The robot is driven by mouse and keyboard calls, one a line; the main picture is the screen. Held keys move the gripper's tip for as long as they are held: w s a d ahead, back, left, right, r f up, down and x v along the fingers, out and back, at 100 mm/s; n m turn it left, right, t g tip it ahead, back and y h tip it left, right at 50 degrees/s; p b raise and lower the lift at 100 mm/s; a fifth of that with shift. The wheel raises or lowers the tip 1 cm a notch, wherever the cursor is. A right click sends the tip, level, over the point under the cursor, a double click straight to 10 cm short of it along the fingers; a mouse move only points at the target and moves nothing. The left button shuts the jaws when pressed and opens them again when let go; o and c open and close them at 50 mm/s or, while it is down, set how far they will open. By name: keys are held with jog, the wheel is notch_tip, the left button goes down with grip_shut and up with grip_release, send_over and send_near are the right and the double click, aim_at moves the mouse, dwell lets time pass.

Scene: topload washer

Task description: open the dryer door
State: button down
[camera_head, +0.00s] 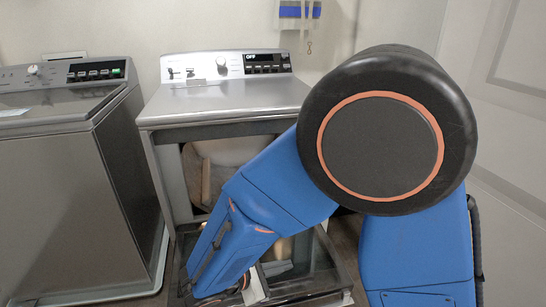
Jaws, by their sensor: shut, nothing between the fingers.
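The dryer (225,100) is the grey machine in the middle, with a control panel reading OFF. Its front opening (220,155) is uncovered, and the pale drum inside partly shows. The dryer door (322,268) is swung down low in front of the opening, like a dark-framed tray with its inner face up. My blue arm crosses in front of the opening and hides part of it and of the door. My gripper (257,286) is at the bottom of the picture, over the door. It is shut and empty, and only partly visible.
A topload washer (75,180) stands close on the left, with a narrow floor gap between the machines. A white panelled door (515,110) is at the right. A blue and white item (300,10) hangs on the back wall.

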jog(key=d+r+m+g, duration=0.4)
jog(key=d+m, duration=0.1)
jog(key=d, duration=0.5)
jog(key=s+d+r+m+t+y, duration=0.1)
jog(key=s+d+r+m+y, duration=0.8)
jog(key=d+m, duration=0.5)
jog(key=s+d+r, duration=0.2)
jog(key=s, duration=0.1)
jog(key=shift+s+r+m+y, duration=0.15)
jog(key=shift+r+m+y, duration=0.2)
jog(key=shift+m+y, duration=0.05)
jog(key=c, duration=2.2)
grip_release()
jog(key=shift+s+d+r, duration=0.1)
jog(key=shift+d+r, duration=0.05)
